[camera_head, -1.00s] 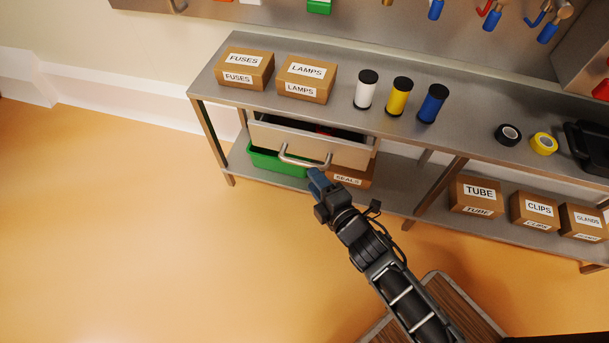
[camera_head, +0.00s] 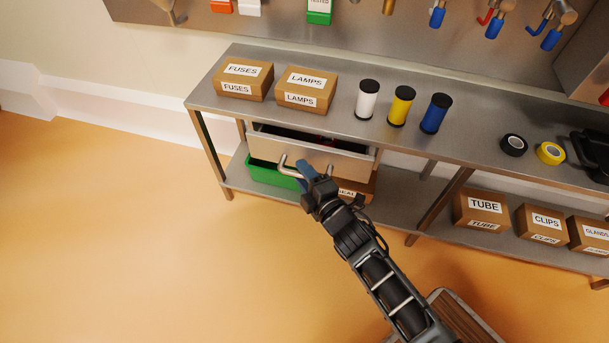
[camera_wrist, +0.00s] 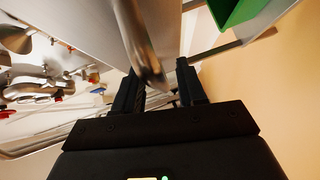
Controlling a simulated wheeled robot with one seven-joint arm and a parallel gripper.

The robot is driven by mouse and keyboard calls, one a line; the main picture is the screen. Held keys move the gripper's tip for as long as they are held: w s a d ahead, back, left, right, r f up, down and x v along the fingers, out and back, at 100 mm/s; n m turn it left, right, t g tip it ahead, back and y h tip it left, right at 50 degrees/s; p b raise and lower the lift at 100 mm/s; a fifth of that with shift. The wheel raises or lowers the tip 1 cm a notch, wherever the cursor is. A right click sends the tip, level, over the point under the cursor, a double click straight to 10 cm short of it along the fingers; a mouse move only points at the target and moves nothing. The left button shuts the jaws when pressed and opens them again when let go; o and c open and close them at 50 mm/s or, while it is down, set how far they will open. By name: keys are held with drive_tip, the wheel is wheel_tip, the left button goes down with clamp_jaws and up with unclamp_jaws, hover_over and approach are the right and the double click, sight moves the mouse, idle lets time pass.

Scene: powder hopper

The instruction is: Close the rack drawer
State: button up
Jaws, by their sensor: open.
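The rack drawer (camera_head: 268,149) hangs under the bench top and is partly pulled out, with its dark inside showing behind the front. Its curved metal handle (camera_head: 288,167) sticks out from the drawer front. My gripper (camera_head: 305,168) is at the handle's right half and hides part of it. In the wrist view my gripper (camera_wrist: 160,88) has its two black fingers apart, and the handle bar (camera_wrist: 140,45) runs down to between or just above them. I cannot tell whether the fingers touch the bar.
A green bin (camera_head: 262,173) and a cardboard box (camera_head: 352,190) sit on the lower shelf below the drawer. The bench top carries a FUSES box (camera_head: 243,82), a LAMPS box (camera_head: 306,90) and several cylinders. The floor at left is clear.

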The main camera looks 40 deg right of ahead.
drive_tip(key=shift+c, duration=0.4)
clamp_jaws()
drive_tip(key=shift+w+d+p, duration=0.3)
drive_tip(key=shift+w+d, duration=0.25)
drive_tip(key=shift+d, duration=0.25)
drive_tip(key=shift+w+d+p, duration=0.3)
drive_tip(key=shift+w+d, duration=0.25)
drive_tip(key=shift+d, duration=0.3)
drive_tip(key=shift+o, duration=0.4)
unclamp_jaws()
